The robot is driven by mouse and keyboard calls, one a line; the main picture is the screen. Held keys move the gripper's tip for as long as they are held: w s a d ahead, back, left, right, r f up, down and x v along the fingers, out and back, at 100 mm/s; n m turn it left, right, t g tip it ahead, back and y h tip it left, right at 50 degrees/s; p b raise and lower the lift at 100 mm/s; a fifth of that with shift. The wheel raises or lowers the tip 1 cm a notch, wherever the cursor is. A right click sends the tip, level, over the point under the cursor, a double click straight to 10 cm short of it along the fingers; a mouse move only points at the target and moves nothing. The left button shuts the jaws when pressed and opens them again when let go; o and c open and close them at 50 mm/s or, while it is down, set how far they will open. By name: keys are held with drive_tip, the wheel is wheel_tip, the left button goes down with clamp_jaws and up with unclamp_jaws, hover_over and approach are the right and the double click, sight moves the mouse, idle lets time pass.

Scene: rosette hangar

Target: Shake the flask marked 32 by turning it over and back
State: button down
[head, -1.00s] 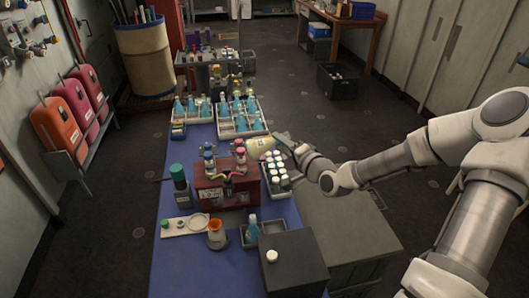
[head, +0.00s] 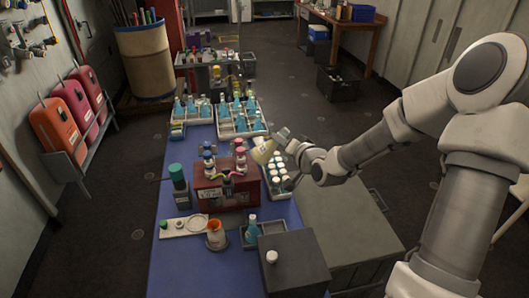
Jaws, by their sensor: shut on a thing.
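A pale yellow flask (head: 262,152) is held in the air over the blue-topped table (head: 180,262), just behind the tray of white-capped bottles. My gripper (head: 275,141) reaches in from the right and is shut on it. The flask is tilted, its wider end toward the lower left and its other end up at the gripper. The gripper covers part of it. Its number is too small to read, and I cannot tell how much liquid is inside.
White racks of blue flasks (head: 241,131) stand behind. A tray of white-capped bottles (head: 268,184) is close below the flask. A dark red box (head: 228,193) with several bottles stands left of it. A dark grey box (head: 296,262) is at the front.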

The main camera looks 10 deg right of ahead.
drive_tip(key=m+t+y, duration=0.1)
drive_tip(key=m, duration=0.3)
drive_tip(key=m+t+y, duration=0.1)
drive_tip(key=m, duration=0.3)
drive_tip(key=m+t+y+b, duration=0.1)
drive_tip(key=m+t, duration=0.1)
drive_tip(key=m, duration=0.2)
drive_tip(key=shift+y, duration=0.4)
idle(0.3)
